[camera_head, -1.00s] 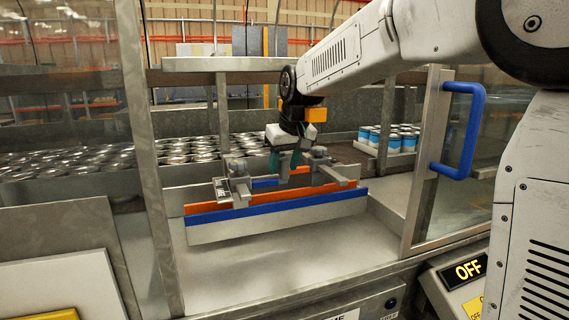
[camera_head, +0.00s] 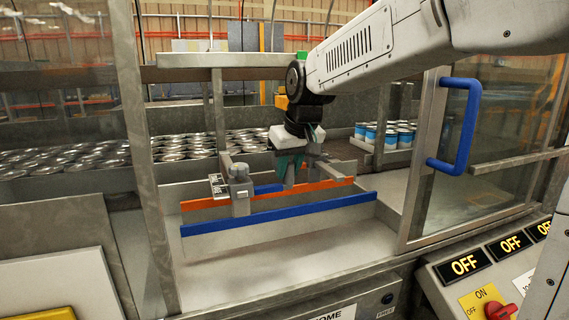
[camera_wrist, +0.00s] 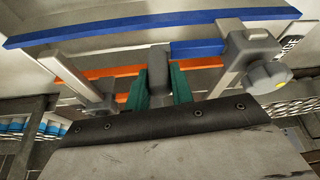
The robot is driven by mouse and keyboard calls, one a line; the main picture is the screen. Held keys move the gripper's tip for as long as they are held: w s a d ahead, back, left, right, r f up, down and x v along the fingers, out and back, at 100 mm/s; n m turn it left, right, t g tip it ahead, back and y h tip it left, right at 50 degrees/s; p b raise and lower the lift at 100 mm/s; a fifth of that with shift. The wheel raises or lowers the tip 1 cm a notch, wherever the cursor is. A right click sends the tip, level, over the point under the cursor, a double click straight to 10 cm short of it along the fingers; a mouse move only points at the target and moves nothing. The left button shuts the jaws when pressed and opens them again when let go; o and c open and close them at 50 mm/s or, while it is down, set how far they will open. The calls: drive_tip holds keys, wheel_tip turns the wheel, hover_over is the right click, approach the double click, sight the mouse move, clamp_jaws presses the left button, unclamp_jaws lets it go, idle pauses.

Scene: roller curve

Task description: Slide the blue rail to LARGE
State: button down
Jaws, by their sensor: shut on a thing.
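The long blue rail (camera_head: 280,213) runs along the front of the conveyor lane, with an open gap between it and the orange rail (camera_head: 200,204) behind. It crosses the top of the wrist view (camera_wrist: 150,27). My gripper (camera_head: 290,178) is behind the blue rail, over the lane. In the wrist view its green fingers (camera_wrist: 158,88) are shut on a grey handle (camera_wrist: 158,62) beside a short blue bar (camera_wrist: 197,48). A grey clamp post with a knob (camera_head: 240,186) stands left of my gripper. A small label plate (camera_head: 217,186) is beside it, its text unreadable.
Many cans (camera_head: 75,160) fill the conveyor at the back left. Blue-and-white cans (camera_head: 392,135) stand at the back right. A glass door with a blue handle (camera_head: 462,128) is at the right. An OFF panel (camera_head: 465,265) is at the lower right.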

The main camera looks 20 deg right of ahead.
drive_tip(key=shift+s+f, duration=0.15)
drive_tip(key=c, duration=1.2)
unclamp_jaws()
drive_tip(key=shift+s, duration=0.1)
drive_tip(key=shift+r, duration=0.2)
drive_tip(key=v, duration=0.7)
drive_tip(key=shift+r, duration=0.35)
drive_tip(key=shift+s, duration=0.15)
drive_tip(key=s+d+f+g, duration=0.1)
drive_tip(key=s+f, duration=0.4)
drive_tip(key=s, duration=0.4)
drive_tip(key=s+f+m+g, duration=0.1)
drive_tip(key=s+f, duration=0.4)
drive_tip(key=s, duration=0.5)
drive_tip(key=s+d+f+g, duration=0.1)
drive_tip(key=s+f, duration=0.4)
drive_tip(key=s, duration=0.5)
drive_tip(key=shift+d+f+m+h, duration=0.35)
drive_tip(key=shift+m+h, duration=0.05)
